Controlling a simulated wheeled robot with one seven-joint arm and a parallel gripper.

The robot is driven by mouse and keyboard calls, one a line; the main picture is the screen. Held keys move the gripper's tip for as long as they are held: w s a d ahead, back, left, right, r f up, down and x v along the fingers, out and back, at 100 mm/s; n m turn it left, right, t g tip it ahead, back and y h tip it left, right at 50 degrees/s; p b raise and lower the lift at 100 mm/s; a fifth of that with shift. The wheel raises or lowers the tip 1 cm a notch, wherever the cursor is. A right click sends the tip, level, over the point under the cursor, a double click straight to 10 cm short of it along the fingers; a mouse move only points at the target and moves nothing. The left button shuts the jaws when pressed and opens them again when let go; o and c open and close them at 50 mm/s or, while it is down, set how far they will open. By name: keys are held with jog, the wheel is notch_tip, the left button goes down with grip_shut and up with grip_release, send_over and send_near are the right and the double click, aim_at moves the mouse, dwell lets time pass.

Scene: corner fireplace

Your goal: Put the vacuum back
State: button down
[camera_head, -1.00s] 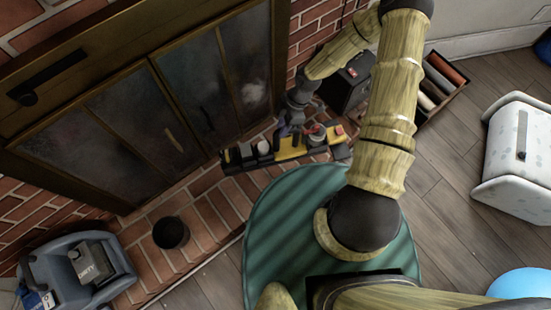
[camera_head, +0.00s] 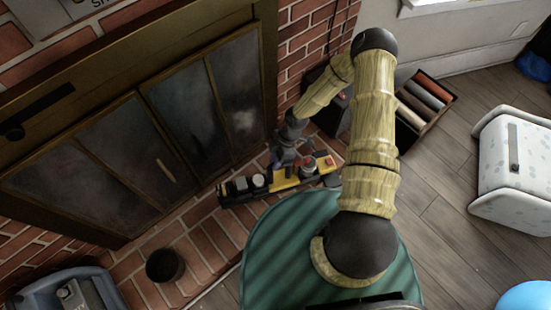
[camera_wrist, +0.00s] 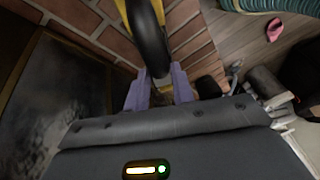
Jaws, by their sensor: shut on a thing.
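A long yellow-and-black thing (camera_head: 282,181) lies low over the brick hearth, in front of the fireplace doors. It has pale round parts and a red part on top. I cannot tell if it is the vacuum, or whether it rests on the bricks. My gripper (camera_head: 288,158) reaches down onto it. In the wrist view, the two purple fingers (camera_wrist: 160,90) are shut around a black curved part with yellow edges (camera_wrist: 150,38). The grip point itself is partly hidden. A blue-grey machine (camera_head: 40,292) marked "DIRTY" in the earlier view stands at the lower left, cut by the frame.
A dark bucket (camera_head: 165,265) stands on the hearth (camera_head: 210,238). A dark box (camera_head: 328,105) and a crate with rolls (camera_head: 425,100) stand behind my arm.

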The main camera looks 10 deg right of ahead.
jog(key=shift+f, duration=1.45)
jog(key=c, duration=1.2)
grip_release()
jog(key=shift+f, duration=0.1)
jog(key=p+v, duration=0.1)
jog(key=v, duration=1.1)
